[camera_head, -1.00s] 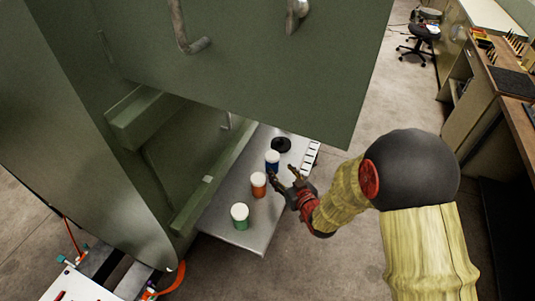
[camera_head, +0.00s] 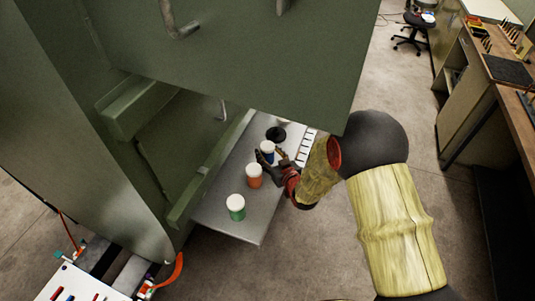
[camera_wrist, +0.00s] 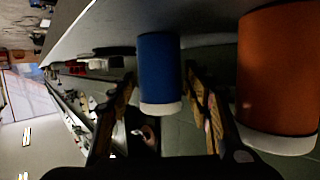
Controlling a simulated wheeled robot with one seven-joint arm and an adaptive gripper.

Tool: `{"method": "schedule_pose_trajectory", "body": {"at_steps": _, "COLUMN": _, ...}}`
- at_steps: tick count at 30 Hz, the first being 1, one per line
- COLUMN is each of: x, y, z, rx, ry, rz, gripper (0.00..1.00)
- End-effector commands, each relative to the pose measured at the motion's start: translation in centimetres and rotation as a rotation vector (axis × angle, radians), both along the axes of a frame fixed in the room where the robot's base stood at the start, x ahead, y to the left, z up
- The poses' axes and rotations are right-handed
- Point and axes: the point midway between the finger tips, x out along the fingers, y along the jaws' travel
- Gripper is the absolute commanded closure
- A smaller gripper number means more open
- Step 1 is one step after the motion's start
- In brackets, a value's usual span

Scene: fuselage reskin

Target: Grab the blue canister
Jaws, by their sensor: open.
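The blue canister (camera_head: 267,150) with a white lid stands on the grey shelf, behind the orange canister in the head view. My gripper (camera_head: 272,158) is open, with its fingers reaching around the blue canister. In the wrist view the blue canister (camera_wrist: 159,70) appears upside down between the two open fingers (camera_wrist: 160,105). Gaps show between it and both fingers in that view, so it looks unheld.
An orange canister (camera_head: 254,176) stands close beside my gripper; it looms large at right in the wrist view (camera_wrist: 278,75). A green canister (camera_head: 236,208) stands nearer on the grey shelf (camera_head: 225,224). A dark round object (camera_head: 276,134) lies behind the blue canister. A green panel (camera_head: 270,70) overhangs the shelf.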

Motion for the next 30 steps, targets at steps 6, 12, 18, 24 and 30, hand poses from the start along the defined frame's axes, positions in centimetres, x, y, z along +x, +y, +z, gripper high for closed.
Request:
{"method": "schedule_pose_trajectory", "body": {"at_steps": 6, "x": -0.02, "y": -0.02, "z": 0.03, "rx": 0.000, "ry": 0.000, "rz": 0.000, "gripper": 0.58}}
{"method": "schedule_pose_trajectory", "body": {"at_steps": 12, "x": -0.02, "y": -0.02, "z": 0.03, "rx": 0.000, "ry": 0.000, "rz": 0.000, "gripper": 0.70}}
{"method": "schedule_pose_trajectory", "body": {"at_steps": 18, "x": -0.02, "y": -0.02, "z": 0.03, "rx": 0.000, "ry": 0.000, "rz": 0.000, "gripper": 0.81}}
{"method": "schedule_pose_trajectory", "body": {"at_steps": 24, "x": 0.00, "y": -0.01, "z": 0.09, "rx": 0.000, "ry": -0.001, "rz": 0.000, "gripper": 0.89}}
{"method": "schedule_pose_trajectory", "body": {"at_steps": 30, "x": 0.03, "y": 0.00, "z": 0.15, "rx": 0.000, "ry": -0.001, "rz": 0.000, "gripper": 0.89}}
